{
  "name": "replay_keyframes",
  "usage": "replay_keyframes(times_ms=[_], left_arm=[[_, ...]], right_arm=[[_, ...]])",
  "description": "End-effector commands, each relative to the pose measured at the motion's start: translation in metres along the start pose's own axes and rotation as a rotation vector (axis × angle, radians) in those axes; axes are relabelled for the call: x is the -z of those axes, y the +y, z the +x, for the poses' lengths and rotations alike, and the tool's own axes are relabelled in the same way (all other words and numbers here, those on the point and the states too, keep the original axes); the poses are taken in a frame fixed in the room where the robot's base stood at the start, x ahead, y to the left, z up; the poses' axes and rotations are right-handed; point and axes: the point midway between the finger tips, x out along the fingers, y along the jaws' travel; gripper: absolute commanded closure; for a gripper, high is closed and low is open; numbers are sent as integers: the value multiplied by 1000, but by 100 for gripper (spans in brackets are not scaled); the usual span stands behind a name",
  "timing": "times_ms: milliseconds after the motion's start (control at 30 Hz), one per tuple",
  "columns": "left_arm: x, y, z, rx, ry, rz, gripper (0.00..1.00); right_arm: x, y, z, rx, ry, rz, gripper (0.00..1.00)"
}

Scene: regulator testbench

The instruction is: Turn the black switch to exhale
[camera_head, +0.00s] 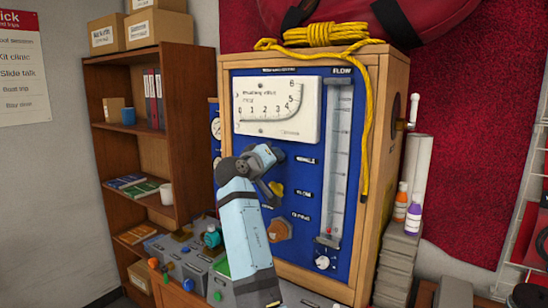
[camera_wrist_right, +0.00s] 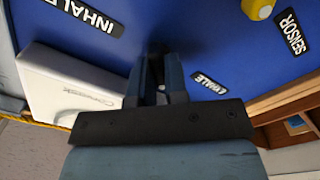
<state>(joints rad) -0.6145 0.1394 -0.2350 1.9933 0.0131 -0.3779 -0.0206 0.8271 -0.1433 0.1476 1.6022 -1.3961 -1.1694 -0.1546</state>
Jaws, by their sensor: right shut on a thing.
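My right gripper (camera_head: 274,157) is at the blue regulator panel (camera_head: 262,72), just below the white gauge plate. In the right wrist view its fingers (camera_wrist_right: 162,68) are shut at the panel, between the INHALE label (camera_wrist_right: 92,14) and the EXHALE label (camera_wrist_right: 210,83). The black switch is mostly hidden by the fingers, and they appear closed on it. I cannot tell which way the switch points. My left gripper is not in view.
A white gauge plate (camera_wrist_right: 75,88) is close beside the gripper. A yellow knob (camera_head: 276,188) and an orange knob (camera_head: 279,229) sit below it. A flow tube (camera_head: 338,150) stands at right. Small coloured-knob boxes (camera_head: 180,262) lie at lower left.

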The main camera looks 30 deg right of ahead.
Motion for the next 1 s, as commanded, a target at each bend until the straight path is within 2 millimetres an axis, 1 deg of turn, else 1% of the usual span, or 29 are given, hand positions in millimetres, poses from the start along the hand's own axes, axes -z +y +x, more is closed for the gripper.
replay_keyframes(times_ms=[33, 133, 167, 200, 233, 267, 533, 667, 767, 1000], left_arm=[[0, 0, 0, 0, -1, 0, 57], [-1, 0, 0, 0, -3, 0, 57], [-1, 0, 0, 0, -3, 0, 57], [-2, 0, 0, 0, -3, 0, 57], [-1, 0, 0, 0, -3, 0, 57], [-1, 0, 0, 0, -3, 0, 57], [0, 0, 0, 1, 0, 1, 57], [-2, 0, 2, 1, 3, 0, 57], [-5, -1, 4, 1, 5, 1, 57], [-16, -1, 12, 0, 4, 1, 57]], right_arm=[[2, 3, 0, -5, 5, 1, 100], [3, 3, 0, -5, 6, 1, 100], [3, 3, 0, -5, 6, 1, 79], [2, 3, 0, -5, 5, 1, 70], [2, 3, 0, -4, 5, 1, 63], [2, 2, 0, -4, 4, 1, 61], [1, 1, -1, -2, 2, 1, 61], [0, 0, -11, -1, 4, 1, 61], [-1, -1, -29, 0, 3, 2, 61], [-1, -2, -84, 1, 3, 2, 61]])
